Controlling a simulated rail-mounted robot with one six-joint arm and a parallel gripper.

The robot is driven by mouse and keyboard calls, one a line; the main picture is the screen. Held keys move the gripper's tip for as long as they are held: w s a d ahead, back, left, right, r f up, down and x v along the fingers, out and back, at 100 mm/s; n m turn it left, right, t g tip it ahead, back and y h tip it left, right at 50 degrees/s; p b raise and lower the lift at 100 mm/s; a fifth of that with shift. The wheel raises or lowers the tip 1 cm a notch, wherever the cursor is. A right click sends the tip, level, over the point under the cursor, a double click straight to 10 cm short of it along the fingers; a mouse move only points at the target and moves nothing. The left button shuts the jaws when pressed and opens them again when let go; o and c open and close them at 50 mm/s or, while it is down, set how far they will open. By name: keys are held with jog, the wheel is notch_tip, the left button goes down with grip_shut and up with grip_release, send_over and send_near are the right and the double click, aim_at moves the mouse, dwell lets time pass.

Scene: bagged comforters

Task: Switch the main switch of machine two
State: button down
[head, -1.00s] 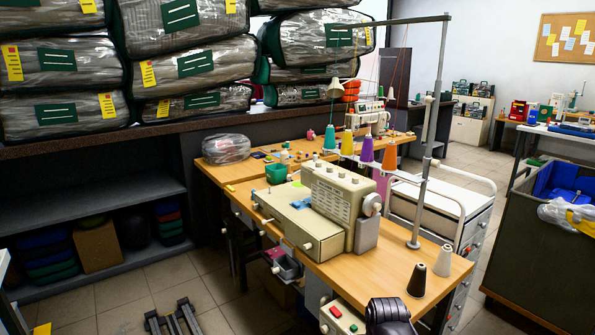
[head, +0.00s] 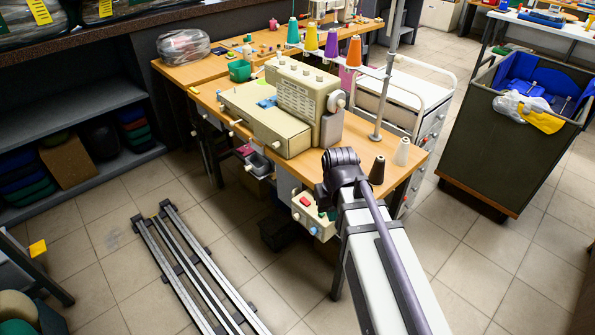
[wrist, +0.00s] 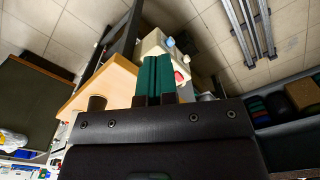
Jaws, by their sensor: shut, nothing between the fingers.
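A beige switch box (head: 325,226) with a red button (head: 305,201) and a blue knob (head: 312,230) is at the near end of the front sewing table, below the tabletop. A beige sewing machine (head: 310,98) stands on that table. No label shows which machine is two. In the wrist view my gripper (wrist: 157,62) has its green fingers together and empty, pointing toward the switch box (wrist: 153,45). The red button (wrist: 181,77) shows just right of the fingers and the blue knob (wrist: 169,42) beyond their tips. Contact cannot be told.
The wooden table (head: 395,150) carries a dark cone (head: 377,170) and a white cone (head: 401,152) close to my arm. A bin cart (head: 510,135) stands at right. Metal rails (head: 190,265) lie on the floor at left. Tiled floor between is clear.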

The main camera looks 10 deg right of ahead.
jog(key=w+a+f+n+b, duration=0.2)
jog(key=w+f+n, duration=0.1)
jog(key=w+n, duration=1.05)
jog(key=n+t, duration=0.1)
jog(key=n, duration=1)
send_over(303, 199)
jog(key=s+d, duration=0.1)
jog(key=s, duration=0.1)
jog(key=shift+d+y, duration=0.2)
jog(key=shift+y, duration=0.2)
jog(key=f+b, duration=0.4)
jog(key=w+f+b, duration=0.1)
jog(key=f+b, duration=0.4)
jog(key=a+f+b, duration=0.1)
jog(key=f+b, duration=0.3)
jog(key=f, duration=0.1)
jog(key=shift+w+b, duration=0.3)
jog(key=shift+b, duration=0.1)
jog(key=shift+a+r, duration=0.1)
jog(key=shift+r, duration=0.05)
